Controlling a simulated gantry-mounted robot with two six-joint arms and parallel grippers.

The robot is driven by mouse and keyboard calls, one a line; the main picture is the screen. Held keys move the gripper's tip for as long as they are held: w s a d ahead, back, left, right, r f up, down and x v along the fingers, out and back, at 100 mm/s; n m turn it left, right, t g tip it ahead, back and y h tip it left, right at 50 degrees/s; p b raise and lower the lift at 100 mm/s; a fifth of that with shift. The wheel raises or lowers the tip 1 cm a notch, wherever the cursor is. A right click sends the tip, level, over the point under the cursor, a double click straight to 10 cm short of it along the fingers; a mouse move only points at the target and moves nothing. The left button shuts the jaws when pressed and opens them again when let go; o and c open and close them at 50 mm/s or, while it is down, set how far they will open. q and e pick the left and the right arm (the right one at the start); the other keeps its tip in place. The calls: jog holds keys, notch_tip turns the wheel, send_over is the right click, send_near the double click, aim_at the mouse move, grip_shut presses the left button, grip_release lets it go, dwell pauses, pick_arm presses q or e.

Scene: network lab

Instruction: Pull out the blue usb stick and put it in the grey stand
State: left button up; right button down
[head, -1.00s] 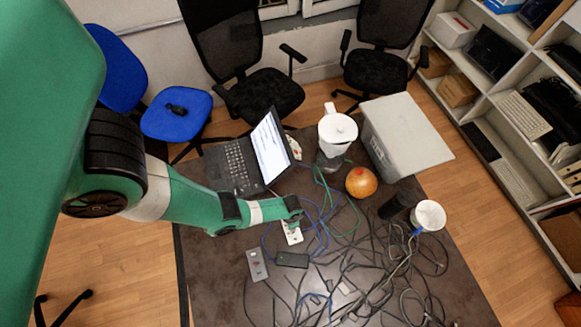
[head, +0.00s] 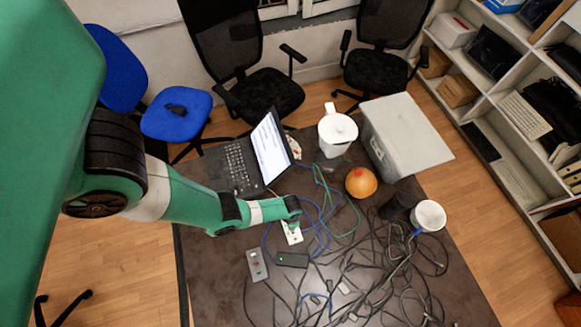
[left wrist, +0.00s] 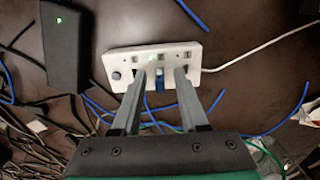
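A white hub (left wrist: 150,62) with several ports lies on the table; in the head view it (head: 291,233) shows partly under my left gripper. The blue usb stick (left wrist: 160,78) stands in a port on the hub's near side. My left gripper (left wrist: 161,74) is open above the hub, one finger on each side of the blue stick, with gaps visible to both. In the head view this gripper (head: 293,222) hides the stick. The grey stand (head: 257,265), a small flat block with small marks on top, lies just left of and nearer than the hub. My right gripper is not in view.
A black box (head: 292,259) with a green light lies beside the stand. Tangled dark cables (head: 350,285) cover the table's right and front. A laptop (head: 245,160), white jug (head: 336,133), orange ball (head: 361,182) and grey box (head: 400,140) stand farther back.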

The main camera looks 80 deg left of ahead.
pick_arm(q)
grip_shut()
jog(key=shift+r, duration=0.1)
dwell(1.2)
jog(key=shift+r+p, duration=2.95)
jog(key=shift+p, duration=0.05)
jog(key=shift+r+p, duration=2)
jog(key=shift+p, duration=0.05)
